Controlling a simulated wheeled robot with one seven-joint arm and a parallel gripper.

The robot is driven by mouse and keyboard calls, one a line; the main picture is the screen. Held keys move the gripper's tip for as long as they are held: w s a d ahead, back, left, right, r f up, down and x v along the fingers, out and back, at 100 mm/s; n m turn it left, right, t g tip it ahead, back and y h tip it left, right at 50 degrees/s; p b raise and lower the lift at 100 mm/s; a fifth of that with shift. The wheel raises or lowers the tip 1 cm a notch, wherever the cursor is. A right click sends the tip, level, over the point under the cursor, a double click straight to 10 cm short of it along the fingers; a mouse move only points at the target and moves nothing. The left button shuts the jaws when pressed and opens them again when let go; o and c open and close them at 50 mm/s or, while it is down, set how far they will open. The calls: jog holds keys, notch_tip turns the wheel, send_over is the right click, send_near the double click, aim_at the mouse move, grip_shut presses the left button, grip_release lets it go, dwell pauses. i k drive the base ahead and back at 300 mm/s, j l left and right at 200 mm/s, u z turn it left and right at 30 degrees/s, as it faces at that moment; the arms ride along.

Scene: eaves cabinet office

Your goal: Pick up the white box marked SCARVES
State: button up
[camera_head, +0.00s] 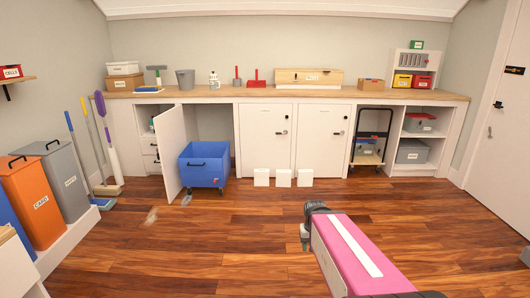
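No label reading SCARVES is legible from here. A white box (123,68) sits on top of a brown box at the left end of the long counter. Three small white box-like blocks stand in a row on the floor before the cabinet doors: left (261,177), middle (283,178) and right (305,178). I cannot tell which is the one marked SCARVES. My arm, with a pink cover, reaches in from the lower right. My gripper (305,236) is at its dark far end, over the floor and apart from all of these; its fingers are too small to judge.
A blue wheeled bin (204,165) stands by an open cabinet door (170,150) at left. Orange (33,200) and grey (66,181) bins line the left wall, with brooms beside them. The counter (225,92) holds several items. The middle wooden floor (220,240) is mostly clear.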

aim_at(305, 177)
jog(key=i, duration=2.1)
jog(key=i+j, duration=0.1)
jog(key=i, duration=1.95)
jog(key=l+z, duration=0.25)
jog(key=i+l+z, duration=0.1)
jog(key=z, duration=0.2)
